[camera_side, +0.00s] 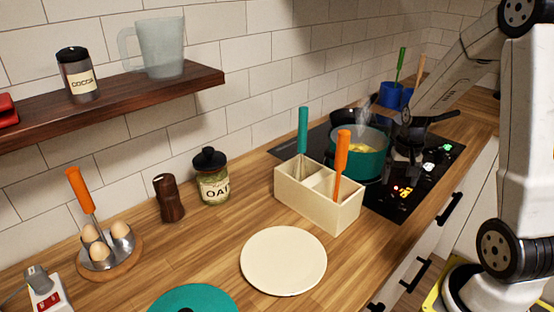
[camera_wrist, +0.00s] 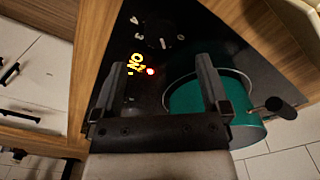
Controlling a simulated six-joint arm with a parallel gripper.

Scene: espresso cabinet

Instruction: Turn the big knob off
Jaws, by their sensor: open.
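The big knob (camera_wrist: 162,34) is a round black dial with numbers around it, at the top of the wrist view on the black cooktop. A lit yellow ON sign (camera_wrist: 135,62) and a red light (camera_wrist: 150,71) show beside it. My gripper (camera_wrist: 161,62) is open and empty, with its fingers apart above the cooktop, the knob showing beyond their tips. In the side view my gripper (camera_side: 408,150) hangs over the cooktop, right of the teal pot. I cannot make out the big knob there. Red and green displays glow on the cooktop.
The teal pot (camera_side: 358,160), with yellow contents and steam, stands close to my gripper; it also shows in the wrist view (camera_wrist: 215,100). A cream utensil box (camera_side: 318,195) stands in front of the cooktop. A black pan (camera_side: 435,117) and a blue container (camera_side: 394,95) are behind.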

